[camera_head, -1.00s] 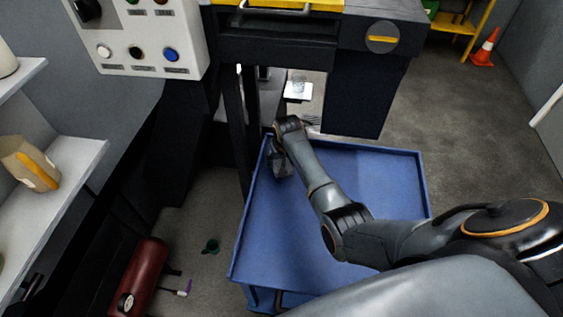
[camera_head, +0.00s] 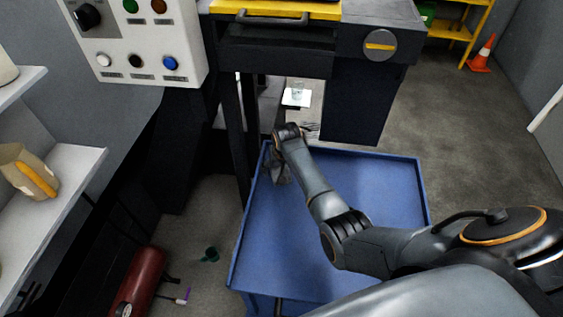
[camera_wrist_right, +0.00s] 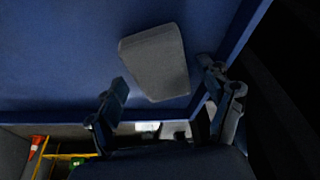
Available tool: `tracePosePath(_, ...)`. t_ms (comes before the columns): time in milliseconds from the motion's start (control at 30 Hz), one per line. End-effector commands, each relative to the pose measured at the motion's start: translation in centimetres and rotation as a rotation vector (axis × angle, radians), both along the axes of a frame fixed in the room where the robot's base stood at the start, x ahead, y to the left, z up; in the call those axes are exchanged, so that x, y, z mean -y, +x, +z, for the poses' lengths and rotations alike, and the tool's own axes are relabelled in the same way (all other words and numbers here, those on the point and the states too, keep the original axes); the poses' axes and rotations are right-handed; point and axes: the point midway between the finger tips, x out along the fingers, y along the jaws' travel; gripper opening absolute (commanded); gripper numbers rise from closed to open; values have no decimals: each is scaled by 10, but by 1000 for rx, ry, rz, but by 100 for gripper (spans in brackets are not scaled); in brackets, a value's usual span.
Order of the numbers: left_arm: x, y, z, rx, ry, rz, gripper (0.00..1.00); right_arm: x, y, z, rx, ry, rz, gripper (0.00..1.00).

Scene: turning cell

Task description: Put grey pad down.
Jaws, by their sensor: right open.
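The grey pad (camera_wrist_right: 155,62) shows in the right wrist view as a pale grey block with rounded corners. It appears to lie on the blue top of the cart (camera_head: 375,190), near a raised edge. My right gripper (camera_wrist_right: 163,80) is open, with one finger on each side of the pad's near end and visible gaps to both. In the head view my right gripper (camera_head: 279,170) points down over the cart's far left corner. The pad cannot be told apart from the gripper there. My left gripper is not in view.
A dark machine (camera_head: 365,100) stands behind the cart, with a control panel (camera_head: 140,50) at upper left. A shelf (camera_head: 70,170) holds a beige and orange item (camera_head: 27,172). A red cylinder (camera_head: 138,283) is on the floor. Much of the cart top is bare.

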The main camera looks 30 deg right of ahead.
Motion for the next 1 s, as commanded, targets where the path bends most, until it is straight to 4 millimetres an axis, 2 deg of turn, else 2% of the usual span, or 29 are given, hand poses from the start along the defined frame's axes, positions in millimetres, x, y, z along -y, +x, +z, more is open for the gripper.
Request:
tracePosePath(300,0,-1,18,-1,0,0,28,-5,-17,64,5,0,0,80)
tracePosePath(500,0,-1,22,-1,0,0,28,-7,-27,97,3,0,0,80)
tracePosePath(700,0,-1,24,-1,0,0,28,-8,-32,111,2,0,0,80)
tracePosePath(1000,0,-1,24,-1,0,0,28,-8,-33,112,1,1,0,80)
